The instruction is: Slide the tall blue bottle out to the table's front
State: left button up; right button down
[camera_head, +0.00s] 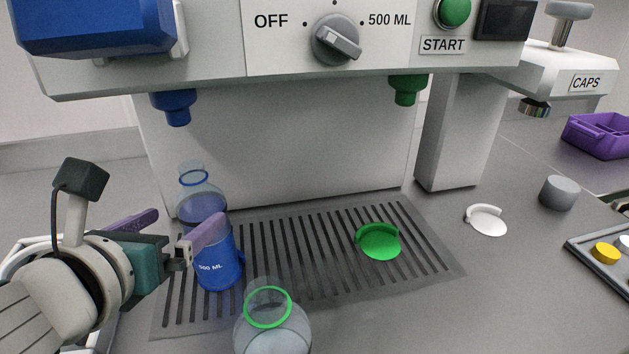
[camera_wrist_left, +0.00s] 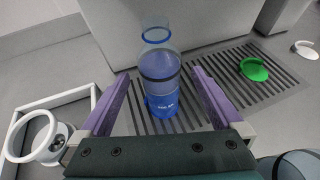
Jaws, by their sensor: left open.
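The tall blue bottle (camera_head: 222,268), marked 500 ML, stands upright on the slotted drip grate (camera_head: 315,283), below and slightly right of the blue nozzle. It has blue lower walls and a clear neck with a blue ring. My left gripper (camera_head: 188,217) is open, with purple fingers at the bottle's upper body; the near finger crosses in front of it. In the left wrist view the bottle (camera_wrist_left: 160,70) stands between the lines of the two fingers (camera_wrist_left: 161,76), with visible gaps on both sides. My right gripper does not show.
A clear bottle with a green ring (camera_head: 272,334) stands at the front, close right of the blue bottle. A green disc (camera_head: 379,243) lies on the grate. The machine's back wall (camera_head: 290,150) is behind. A white holder (camera_head: 486,220) and a grey cylinder (camera_head: 559,193) are at right.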

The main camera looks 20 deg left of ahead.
aim_at(206, 205)
pick_arm(q)
jog(key=shift+w+f, duration=0.2)
jog(key=shift+w, duration=0.15)
jog(key=b+x, duration=0.1)
jog(key=x, duration=0.6)
jog(key=shift+w+a+f+b, duration=0.15)
jog(key=shift+w+a+b, duration=0.15)
jog(key=shift+b, duration=0.1)
jog(key=shift+w+a+f, duration=0.1)
jog(key=shift+w+f, duration=0.05)
jog(key=shift+w, duration=0.45)
grip_shut()
